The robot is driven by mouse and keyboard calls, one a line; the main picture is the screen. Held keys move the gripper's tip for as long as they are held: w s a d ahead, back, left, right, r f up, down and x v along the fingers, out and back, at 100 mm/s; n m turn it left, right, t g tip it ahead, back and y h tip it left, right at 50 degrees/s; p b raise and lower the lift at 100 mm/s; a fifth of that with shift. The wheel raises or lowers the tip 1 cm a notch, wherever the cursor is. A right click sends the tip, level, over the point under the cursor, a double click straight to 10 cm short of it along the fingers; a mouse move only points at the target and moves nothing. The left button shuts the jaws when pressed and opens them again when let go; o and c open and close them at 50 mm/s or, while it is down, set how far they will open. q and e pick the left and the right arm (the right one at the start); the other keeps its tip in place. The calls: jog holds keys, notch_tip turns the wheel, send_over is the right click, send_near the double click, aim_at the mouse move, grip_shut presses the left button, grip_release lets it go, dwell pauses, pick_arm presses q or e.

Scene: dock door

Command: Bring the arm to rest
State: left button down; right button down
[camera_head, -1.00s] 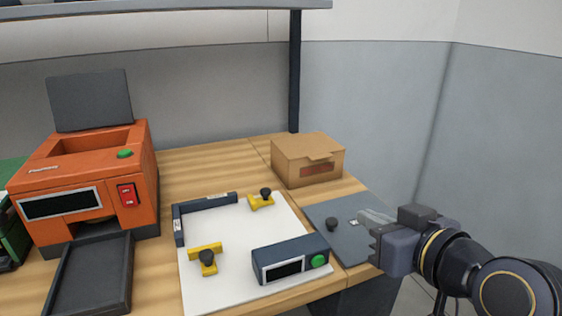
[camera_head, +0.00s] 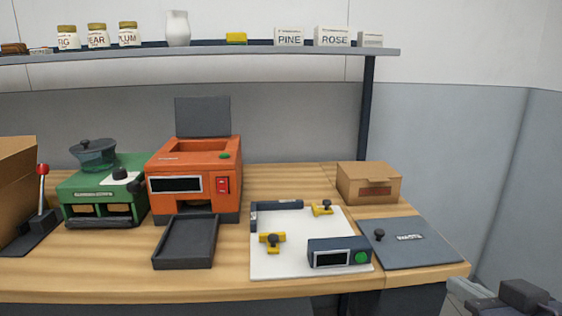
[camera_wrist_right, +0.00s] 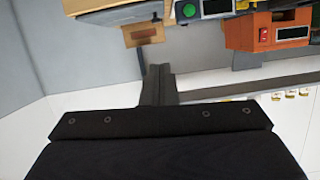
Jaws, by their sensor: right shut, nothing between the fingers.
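My right gripper (camera_head: 474,296) is at the lower right corner of the head view, beyond the bench's right front corner and apart from the bench. Only part of it shows there. It is shut and holds nothing. In the right wrist view the dark gripper body (camera_wrist_right: 160,145) fills the lower half, and the workbench appears upside down at the top. My left arm and gripper are not in view.
The wooden bench (camera_head: 110,282) carries a grey plate (camera_head: 420,250), a cardboard box (camera_head: 368,183), a white board (camera_head: 285,262) with yellow clamps, an orange machine (camera_head: 193,172) and a green machine (camera_head: 105,190). A shelf (camera_head: 270,50) with jars and boxes hangs above. Floor beside the bench's right end looks clear.

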jog(key=s+a+f+m+g+y, duration=0.15)
jog(key=s+f+g, duration=0.25)
jog(key=f, duration=0.6)
jog(key=s+a+f+m+g+y, duration=0.1)
jog(key=s+a+f+g, duration=0.25)
jog(key=f, duration=0.75)
notch_tip(320, 180, up, 20)
jog(key=g+p, duration=0.1)
jog(key=p, duration=1.9)
jog(key=shift+s+d, duration=0.3)
jog(key=shift+d, duration=0.1)
jog(key=shift+n+h, duration=0.25)
